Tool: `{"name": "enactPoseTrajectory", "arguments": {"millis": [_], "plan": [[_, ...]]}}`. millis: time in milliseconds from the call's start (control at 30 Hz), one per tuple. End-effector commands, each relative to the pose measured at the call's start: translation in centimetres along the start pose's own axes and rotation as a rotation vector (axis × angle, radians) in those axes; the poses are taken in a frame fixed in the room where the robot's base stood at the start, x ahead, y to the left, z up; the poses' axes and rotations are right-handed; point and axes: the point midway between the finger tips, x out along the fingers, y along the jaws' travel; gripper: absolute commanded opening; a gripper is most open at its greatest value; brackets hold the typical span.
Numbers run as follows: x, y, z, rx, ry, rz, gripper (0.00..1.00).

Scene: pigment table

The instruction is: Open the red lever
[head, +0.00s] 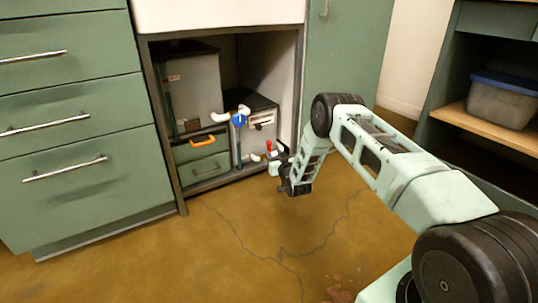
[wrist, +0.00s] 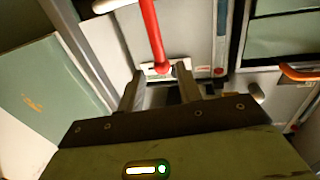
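The red lever (wrist: 152,35) is a long bar running down from the top of the wrist view to a rounded end on a pale plate. In the head view the red lever (head: 269,146) is a small red spot low in the open cabinet, at its right side. My gripper (wrist: 160,80) is open, its two dark fingers apart. The lever's rounded end shows between the fingertips or just beyond them; I cannot tell whether they touch. In the head view my gripper (head: 277,162) is at the cabinet's opening, partly hidden by my wrist.
The cabinet also holds a blue valve (head: 239,119) on white pipe and grey boxes with an orange handle (head: 208,141). The cabinet's frame (head: 165,125) and a green panel (head: 341,60) flank the opening. Green drawers (head: 75,120) stand left. The floor in front is clear.

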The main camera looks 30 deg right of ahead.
Motion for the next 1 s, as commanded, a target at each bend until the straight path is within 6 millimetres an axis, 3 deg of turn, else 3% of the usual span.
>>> {"name": "enactPoseTrajectory", "arguments": {"millis": [100, 333, 533, 800, 833, 933, 1000], "plan": [[2.4, 0.0, 0.6, 0.000, 0.004, 0.000, 0.35], [5.7, 0.0, 0.4, 0.000, 0.002, 0.000, 0.35], [6.8, 0.0, 0.1, 0.000, 0.000, 0.000, 0.35], [6.9, 0.0, 0.0, 0.001, -0.001, 0.000, 0.35], [6.9, 0.0, 0.0, 0.001, -0.001, 0.000, 0.32], [6.9, 0.0, 0.0, 0.000, -0.001, 0.000, 0.04], [6.9, 0.0, 0.0, 0.001, -0.001, 0.000, 0.00]]}}
